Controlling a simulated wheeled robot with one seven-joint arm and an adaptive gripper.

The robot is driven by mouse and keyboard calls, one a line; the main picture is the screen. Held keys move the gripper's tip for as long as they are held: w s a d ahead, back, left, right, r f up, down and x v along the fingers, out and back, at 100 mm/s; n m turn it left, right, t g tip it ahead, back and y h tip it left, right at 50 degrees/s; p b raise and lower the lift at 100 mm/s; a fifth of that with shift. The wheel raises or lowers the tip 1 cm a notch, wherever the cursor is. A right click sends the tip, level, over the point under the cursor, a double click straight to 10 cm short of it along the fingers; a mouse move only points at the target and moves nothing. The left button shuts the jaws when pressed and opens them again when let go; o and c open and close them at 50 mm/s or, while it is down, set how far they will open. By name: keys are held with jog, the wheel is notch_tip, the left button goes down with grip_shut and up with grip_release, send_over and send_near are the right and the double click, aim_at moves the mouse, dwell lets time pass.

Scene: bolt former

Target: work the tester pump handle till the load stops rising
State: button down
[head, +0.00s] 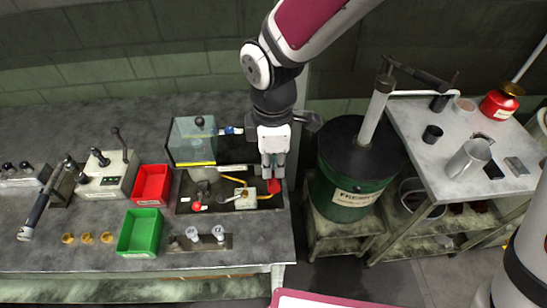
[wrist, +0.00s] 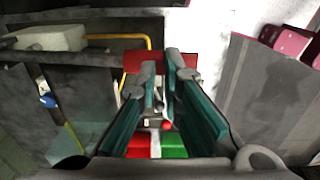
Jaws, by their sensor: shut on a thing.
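The tester pump handle's red grip (head: 274,186) is at the right end of the bench-top machine, just below my fingertips in the head view. My gripper (head: 272,168) points down and is shut on it. In the wrist view the red grip (wrist: 135,63) runs crosswise at the fingertips, and my gripper (wrist: 163,65) has a teal finger on each side of its middle. Part of the grip and the handle's lever are hidden by the fingers. A pale block (head: 245,201) with a yellow hose sits just left of the grip. I cannot read any load display.
A clear guard box (head: 192,143) stands left of my arm. A red bin (head: 152,184) and a green bin (head: 140,232) sit further left. A dark green drum (head: 345,188) stands right of the bench, beside a metal side table (head: 440,145). Small cups (head: 218,234) stand at the bench front.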

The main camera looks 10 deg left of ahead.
notch_tip(320, 180, down, 7)
jog(key=b, duration=0.4)
jog(key=shift+w, duration=0.25)
dwell(0.4)
notch_tip(320, 180, up, 12)
jog(key=p, duration=0.7)
jog(key=shift+s+f+p, duration=0.1)
jog(key=shift+f+p, duration=0.1)
jog(key=shift+p, duration=0.15)
jog(key=shift+f, duration=0.1)
dwell(0.7)
jog(key=s+d+r+m+t, duration=0.2)
jog(key=d+r+m, duration=0.55)
jog(key=d, duration=0.25)
jog(key=s+d+r+m+t, duration=0.25)
jog(key=d+r+m, duration=0.35)
jog(key=d+r, duration=0.35)
jog(key=s+d+r+m+t, duration=0.1)
jog(key=s+d+r+m, duration=0.1)
jog(key=s+d+m, duration=0.4)
jog(key=shift+s+d+r+m, duration=0.35)
jog(key=shift+s+m, duration=0.3)
jog(key=shift+s, duration=0.4)
